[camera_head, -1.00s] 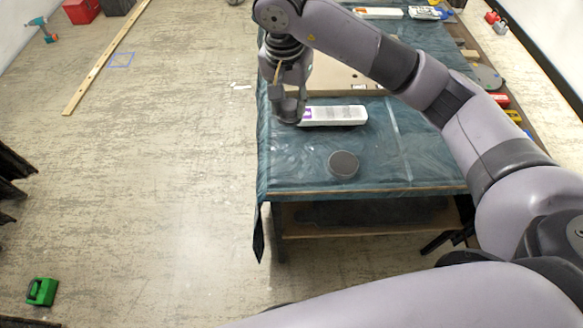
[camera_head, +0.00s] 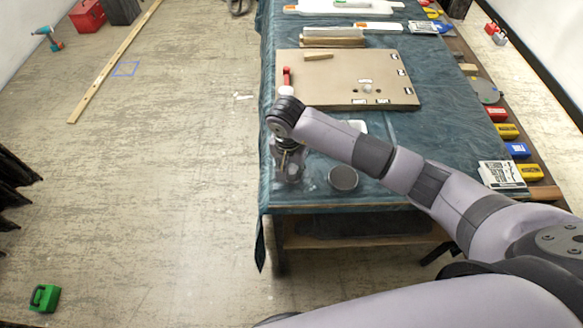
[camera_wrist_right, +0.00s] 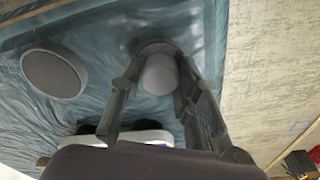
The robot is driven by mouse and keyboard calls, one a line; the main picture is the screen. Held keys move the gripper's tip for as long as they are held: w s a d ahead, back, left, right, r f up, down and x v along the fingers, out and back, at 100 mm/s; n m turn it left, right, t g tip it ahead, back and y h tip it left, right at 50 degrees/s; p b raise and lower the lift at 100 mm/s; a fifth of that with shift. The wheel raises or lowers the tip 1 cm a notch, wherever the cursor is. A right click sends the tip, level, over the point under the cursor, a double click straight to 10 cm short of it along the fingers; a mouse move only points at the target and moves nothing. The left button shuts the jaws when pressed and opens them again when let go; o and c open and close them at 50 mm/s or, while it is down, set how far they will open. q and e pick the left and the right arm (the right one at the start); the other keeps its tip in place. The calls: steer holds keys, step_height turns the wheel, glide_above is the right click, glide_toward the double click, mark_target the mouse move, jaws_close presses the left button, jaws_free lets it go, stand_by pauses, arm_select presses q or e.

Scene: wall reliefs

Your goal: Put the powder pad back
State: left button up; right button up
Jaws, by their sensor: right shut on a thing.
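My right gripper (camera_head: 290,174) is low over the near left corner of the table. In the right wrist view its fingers (camera_wrist_right: 160,88) are shut on a pale grey rounded knob, which I take for the powder pad (camera_wrist_right: 160,74). A dark round edge shows around the knob's far side; whether it touches the cloth I cannot tell. A dark grey round disc (camera_head: 343,178) lies on the cloth just right of the gripper, apart from it. It also shows at the upper left of the right wrist view (camera_wrist_right: 54,74). My left gripper is not in view.
A blue-green cloth covers the table (camera_head: 300,200). A white block (camera_head: 358,127) lies behind my right arm, partly hidden. Beyond it lies a tan board (camera_head: 330,75) with a red-handled tool (camera_head: 287,78) at its left edge. Open floor is left of the table.

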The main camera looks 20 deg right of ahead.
steer(key=shift+f, duration=0.45)
steer(key=shift+f, duration=0.2)
steer(key=o, duration=1)
steer(key=shift+r, duration=0.15)
